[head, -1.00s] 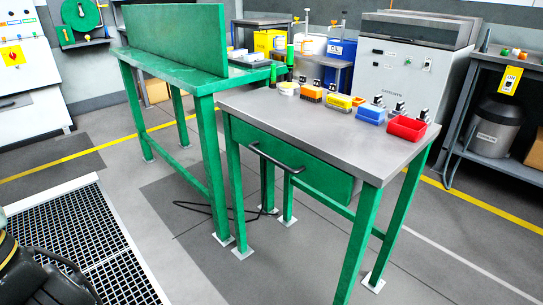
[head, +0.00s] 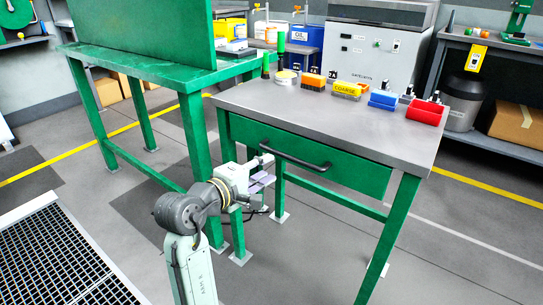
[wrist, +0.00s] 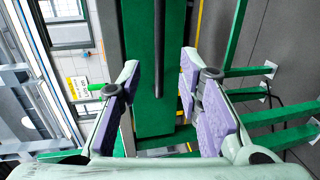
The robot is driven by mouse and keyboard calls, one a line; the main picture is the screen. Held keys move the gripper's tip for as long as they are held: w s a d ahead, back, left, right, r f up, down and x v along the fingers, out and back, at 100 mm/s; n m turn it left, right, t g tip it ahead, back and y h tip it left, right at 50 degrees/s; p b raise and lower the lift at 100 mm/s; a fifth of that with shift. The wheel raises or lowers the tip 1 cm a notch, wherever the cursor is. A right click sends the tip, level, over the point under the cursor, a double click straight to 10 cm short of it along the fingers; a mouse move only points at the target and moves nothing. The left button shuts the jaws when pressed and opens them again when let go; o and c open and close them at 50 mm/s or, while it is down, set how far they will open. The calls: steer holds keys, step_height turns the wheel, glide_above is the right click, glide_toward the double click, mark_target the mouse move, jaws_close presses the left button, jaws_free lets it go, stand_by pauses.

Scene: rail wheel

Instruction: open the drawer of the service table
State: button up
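The service table (head: 260,105) has a grey top and green legs. Its green drawer (head: 345,172) sits under the top, its front roughly in line with the frame, so it looks closed. A black bar handle (head: 295,155) runs across the front. My gripper (head: 265,170) is just in front of the handle's left end in the head view. In the wrist view, the lilac-padded fingers of my gripper (wrist: 159,66) are spread apart. The handle (wrist: 158,45) shows upright between them, against the green front (wrist: 172,75). No contact with the handle is visible.
A green workbench (head: 140,62) stands close on the left. Floor in front of the table is clear.

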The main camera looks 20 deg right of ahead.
mark_target(286, 158)
steer(key=x, duration=1)
steer(key=shift+w+d, duration=0.15)
steer(key=shift+d, duration=0.2)
steer(key=shift+c, duration=0.4)
jaws_close()
